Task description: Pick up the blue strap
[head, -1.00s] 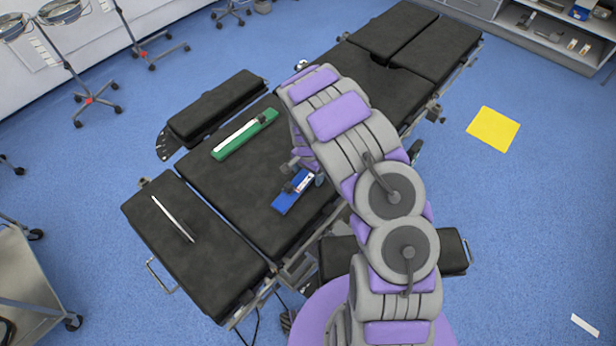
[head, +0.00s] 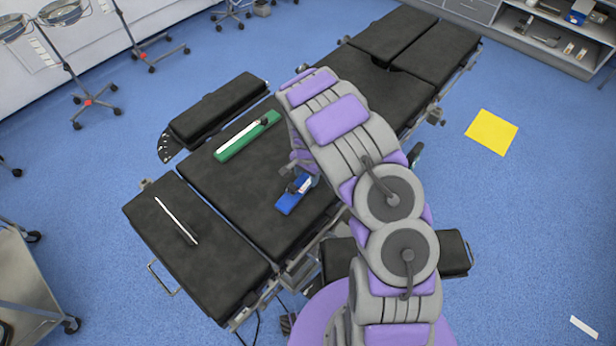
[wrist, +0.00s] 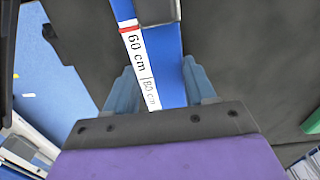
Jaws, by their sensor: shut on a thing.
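The blue strap (head: 289,203) is a folded blue band with a white label, over the black operating table (head: 255,215) near its front edge. In the wrist view the blue strap (wrist: 165,50) runs between my fingers, its white label reading "60 cm" and "80 cm", with a dark buckle-like piece at the top. My gripper (wrist: 160,85) is shut on the strap, with one bluish finger on each side. In the head view my gripper (head: 301,183) is mostly hidden by my arm. I cannot tell whether the strap touches the table.
A green strap (head: 247,136) with a white label lies farther back on the table. A thin silver instrument (head: 176,221) lies on the left table section. A yellow square (head: 492,132) is on the blue floor at right. Wheeled stands are at the far left.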

